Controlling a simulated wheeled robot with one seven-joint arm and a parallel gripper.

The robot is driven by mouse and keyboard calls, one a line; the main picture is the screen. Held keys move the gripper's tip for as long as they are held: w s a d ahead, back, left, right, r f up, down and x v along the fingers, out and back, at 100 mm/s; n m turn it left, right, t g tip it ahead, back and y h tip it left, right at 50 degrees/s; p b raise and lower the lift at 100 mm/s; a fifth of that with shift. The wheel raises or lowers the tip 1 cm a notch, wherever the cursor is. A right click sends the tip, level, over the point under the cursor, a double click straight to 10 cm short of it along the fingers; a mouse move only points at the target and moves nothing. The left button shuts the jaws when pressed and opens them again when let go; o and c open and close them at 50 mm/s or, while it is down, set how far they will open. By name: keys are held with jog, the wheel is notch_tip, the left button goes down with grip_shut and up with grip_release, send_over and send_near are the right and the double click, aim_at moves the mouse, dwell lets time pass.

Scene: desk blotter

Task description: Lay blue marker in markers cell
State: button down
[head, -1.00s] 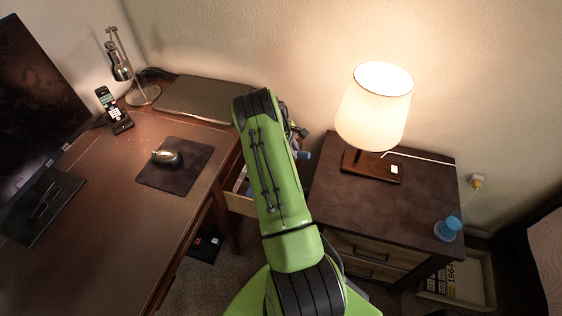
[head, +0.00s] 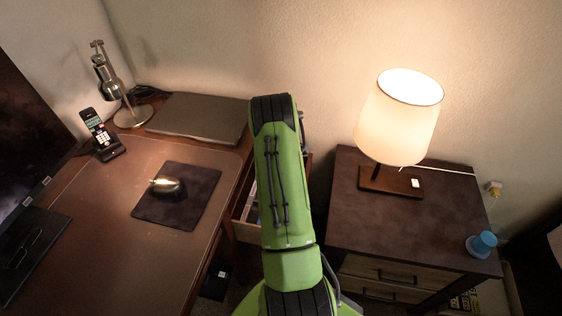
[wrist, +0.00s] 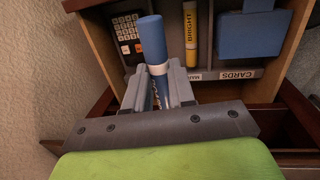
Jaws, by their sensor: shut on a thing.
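In the wrist view my gripper (wrist: 161,92) is shut on the blue marker (wrist: 152,40), which has a blue cap and a pale band and stands roughly upright between the fingers. Beyond it is an open wooden drawer with a grey divided organizer. A yellow marker (wrist: 190,35) lettered BRIGHT lies in a cell right of the blue marker; that cell's label (wrist: 194,76) is partly hidden and begins with "MA". In the head view my green arm hides the gripper and the blue marker.
A calculator (wrist: 127,32) lies in the left cell and a blue item (wrist: 250,35) in the cell labelled CARDS. In the head view the drawer (head: 245,213) shows between the desk (head: 150,245) and the nightstand (head: 400,220), which bears a lit lamp (head: 400,115).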

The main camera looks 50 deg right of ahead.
jog(key=shift+f+t+b, duration=0.3)
jog(key=shift+f+b, duration=0.9)
jog(key=shift+f, duration=0.5)
notch_tip(320, 180, down, 9)
jog(key=b, duration=0.6)
jog(key=shift+r+b, duration=0.2)
jog(key=shift+b, duration=0.15)
jog(key=shift+f, duration=1.05)
jog(key=shift+f, duration=0.5)
jog(key=c, duration=0.9)
grip_release()
jog(key=shift+o, duration=0.2)
jog(key=shift+d, duration=0.1)
